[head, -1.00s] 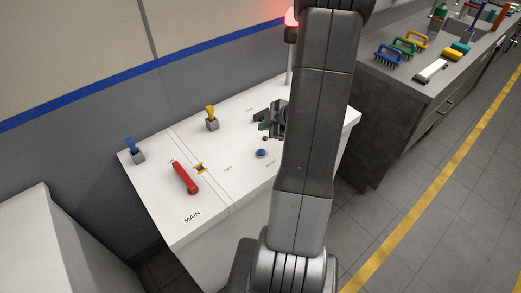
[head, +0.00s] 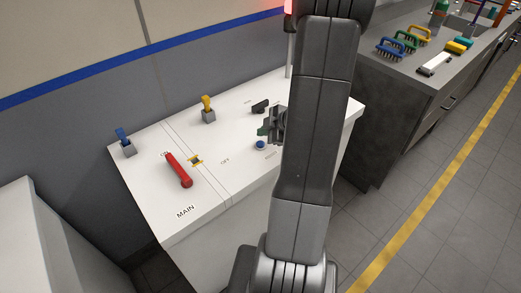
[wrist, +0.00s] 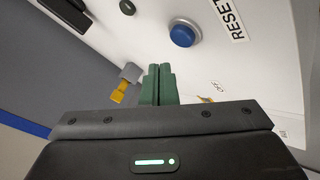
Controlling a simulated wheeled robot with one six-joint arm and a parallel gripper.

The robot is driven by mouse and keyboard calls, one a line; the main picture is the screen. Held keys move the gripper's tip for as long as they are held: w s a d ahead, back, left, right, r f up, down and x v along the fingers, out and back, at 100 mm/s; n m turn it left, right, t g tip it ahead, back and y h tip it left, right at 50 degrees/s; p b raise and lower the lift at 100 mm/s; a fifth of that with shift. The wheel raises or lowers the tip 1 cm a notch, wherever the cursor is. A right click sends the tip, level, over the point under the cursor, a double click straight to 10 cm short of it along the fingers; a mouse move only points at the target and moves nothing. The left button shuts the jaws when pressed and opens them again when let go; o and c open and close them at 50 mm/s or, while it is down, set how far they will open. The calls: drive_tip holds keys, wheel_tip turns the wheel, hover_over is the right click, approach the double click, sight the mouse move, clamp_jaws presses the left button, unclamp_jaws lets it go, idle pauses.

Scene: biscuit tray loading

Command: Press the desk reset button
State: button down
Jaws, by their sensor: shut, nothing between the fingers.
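The reset button (head: 260,145) is a round blue button in a grey collar on the white desk top. In the wrist view the blue button (wrist: 183,34) lies beyond and slightly right of my fingertips, beside a "RESET" label (wrist: 230,18). My gripper (head: 264,131) hangs close above the desk near the button. Its green fingers (wrist: 158,84) are together with nothing between them, and a gap shows between them and the button. My arm hides part of the desk's right side.
A red lever (head: 179,171) marked MAIN, a yellow switch (head: 208,108), a blue switch (head: 125,142) and a black handle (head: 260,105) stand on the desk (head: 215,195). A grey counter (head: 400,85) with brushes is at the right. The floor beyond is clear.

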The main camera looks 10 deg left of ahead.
sight(264, 144)
drive_tip(key=shift+f+b, duration=0.3)
drive_tip(key=shift+f, duration=0.55)
drive_tip(key=shift+f, duration=0.15)
idle(1.2)
drive_tip(key=shift+f, duration=0.3)
drive_tip(key=shift+f+b, duration=0.5)
drive_tip(key=shift+b, duration=0.05)
idle(0.6)
idle(0.4)
drive_tip(key=shift+r+p, duration=0.95)
drive_tip(key=shift+p, duration=0.1)
wheel_tip(264, 144, up, 5)
drive_tip(key=p, duration=0.5)
drive_tip(key=shift+r, duration=0.1)
